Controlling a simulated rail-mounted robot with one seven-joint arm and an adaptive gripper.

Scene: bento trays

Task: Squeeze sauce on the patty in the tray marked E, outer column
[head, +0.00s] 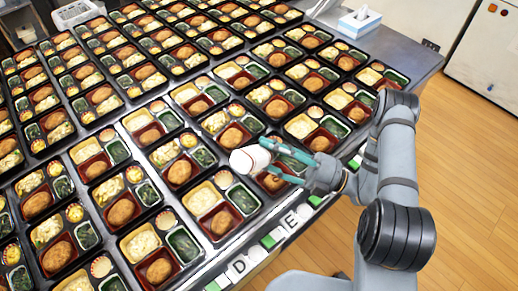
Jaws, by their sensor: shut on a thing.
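My gripper (282,162), with teal fingers, is shut on a white cylindrical sauce bottle (249,160). The bottle lies tilted, nearly on its side, above the outer trays. The letter E label (290,219) is on the table's near edge. The outer-column tray nearest it lies under my gripper, and its brown patty (271,182) shows just below the fingers, partly hidden. The bottle appears to the upper left of this patty. Its nozzle and its exact height above the trays cannot be made out. I see no clear sauce on the patty.
Many similar bento trays fill the table in close rows, including one near the letter D label (237,268) with its patty (221,222). A tissue box (359,22) stands at the far edge. Wooden floor (465,170) is free at the right.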

